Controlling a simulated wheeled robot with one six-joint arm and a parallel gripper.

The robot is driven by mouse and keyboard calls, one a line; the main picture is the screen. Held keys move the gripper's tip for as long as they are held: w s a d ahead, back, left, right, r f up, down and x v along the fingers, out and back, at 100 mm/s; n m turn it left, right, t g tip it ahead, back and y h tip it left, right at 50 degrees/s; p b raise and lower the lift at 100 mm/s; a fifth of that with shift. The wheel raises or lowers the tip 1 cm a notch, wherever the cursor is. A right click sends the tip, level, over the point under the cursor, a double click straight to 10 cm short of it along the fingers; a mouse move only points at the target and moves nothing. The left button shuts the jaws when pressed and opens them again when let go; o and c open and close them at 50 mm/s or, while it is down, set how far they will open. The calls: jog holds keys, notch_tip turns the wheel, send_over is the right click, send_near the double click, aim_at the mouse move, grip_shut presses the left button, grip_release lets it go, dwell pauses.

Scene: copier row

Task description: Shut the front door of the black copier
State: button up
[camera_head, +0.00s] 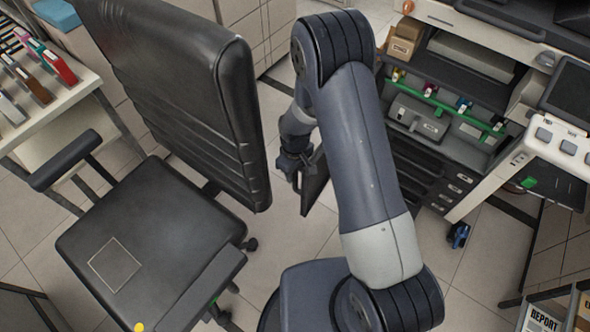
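The copier (425,185) stands at the upper right with its front bay exposed. Inside are colored toner ends, a green bar and a grey unit, with dark drawers below. A dark panel (316,183), which looks like its front door, stands swung out to the left of the bay, seen nearly edge-on. My arm covers its right side and any hinge. My gripper (294,170) is at the left side of this panel, close to it. I cannot tell whether they touch. The fingers are small and dark, and their opening is not clear.
A black office chair (150,225) fills the left, its backrest near my gripper. A table with binders (45,115) is at the far left. A white machine (560,150) stands at the right, with a box of reports (545,318) below. Tiled floor (300,235) is open between chair and arm.

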grip_shut()
jog(key=shift+d, duration=0.1)
dwell(0.3)
jog(key=s+d+n+b, duration=0.1)
jog(key=s+d+n, duration=0.2)
jog(key=d, duration=0.9)
jog(key=s+d+n+b, duration=0.2)
jog(key=s+d+n, duration=0.1)
jog(key=d, duration=1)
jog(key=s+d+n+b, duration=0.1)
jog(key=s+d+n, duration=0.2)
jog(key=d, duration=1)
jog(key=shift+s, duration=1)
